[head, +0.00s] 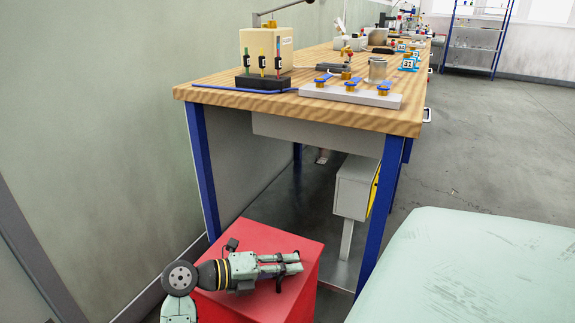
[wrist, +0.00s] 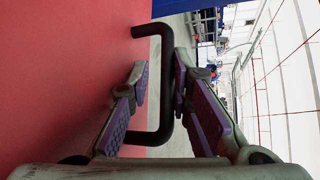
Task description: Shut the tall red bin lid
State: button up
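The red bin (head: 305,285) stands at the bottom middle of the head view, beside the workbench. Its red upper surface (head: 240,228) lies under my gripper (head: 294,262). I cannot tell from this angle whether the lid is fully down. In the wrist view a plain red surface (wrist: 60,80) fills the left side. A dark U-shaped handle (wrist: 166,115) stands out from it. My gripper also shows in the wrist view (wrist: 162,75), with one finger on each side of the handle's long bar. A gap shows at the left finger; the right finger is very close to the bar or touching.
A wooden workbench (head: 225,93) with blue legs stands behind the bin, carrying fixtures and tools. A grey box (head: 352,187) is under it. A pale green surface (head: 470,270) fills the lower right. Open grey floor (head: 500,140) lies beyond; a wall is at left.

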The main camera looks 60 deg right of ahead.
jog(key=v, duration=1.2)
jog(key=shift+f, duration=0.1)
